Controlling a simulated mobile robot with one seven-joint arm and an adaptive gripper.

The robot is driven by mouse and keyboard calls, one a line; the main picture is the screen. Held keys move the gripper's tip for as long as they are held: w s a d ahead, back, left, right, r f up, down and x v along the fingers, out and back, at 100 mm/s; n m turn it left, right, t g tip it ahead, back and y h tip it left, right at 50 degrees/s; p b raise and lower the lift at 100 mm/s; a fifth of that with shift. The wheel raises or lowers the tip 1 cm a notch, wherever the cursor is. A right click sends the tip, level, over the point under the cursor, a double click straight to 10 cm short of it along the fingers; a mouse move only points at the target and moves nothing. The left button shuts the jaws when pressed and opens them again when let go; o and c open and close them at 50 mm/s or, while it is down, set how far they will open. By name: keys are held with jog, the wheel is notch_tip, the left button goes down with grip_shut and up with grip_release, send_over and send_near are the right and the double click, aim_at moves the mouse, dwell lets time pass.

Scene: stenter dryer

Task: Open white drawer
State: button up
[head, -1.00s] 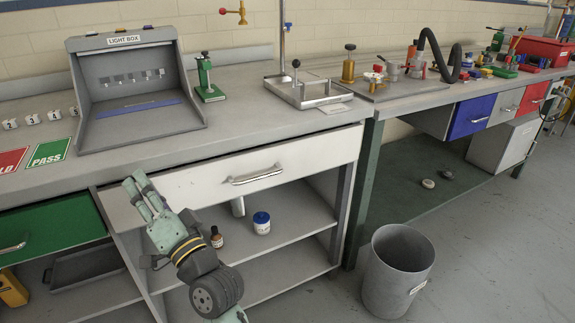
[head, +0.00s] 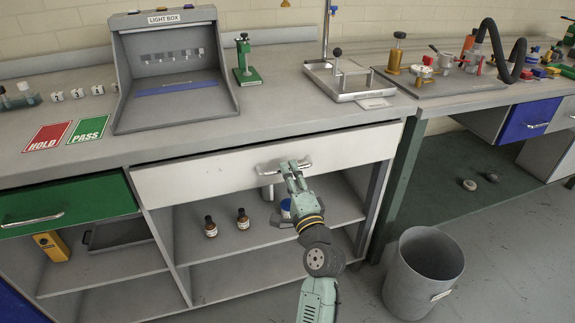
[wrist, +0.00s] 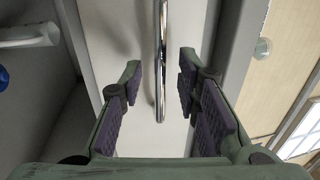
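The white drawer (head: 200,183) is a wide front panel under the worktop, with a thin dark gap along its top edge. Its silver bar handle (head: 268,170) is at the panel's middle. My gripper (head: 294,164) is at the right part of the handle and hides some of it. In the wrist view the handle (wrist: 161,60) runs upright between the two fingers of my gripper (wrist: 160,72). The fingers are spread, with a gap to the bar on each side. The drawer's white face (wrist: 112,35) is just beyond the fingertips.
A green drawer (head: 70,205) is to the left. Open shelves below hold brown bottles (head: 243,219) and a blue-lidded jar (head: 286,205). A grey bin (head: 423,270) stands on the floor at the right. A light box (head: 175,70) sits on the worktop.

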jog(key=shift+x, duration=1.1)
jog(key=shift+c, duration=0.6)
grip_shut()
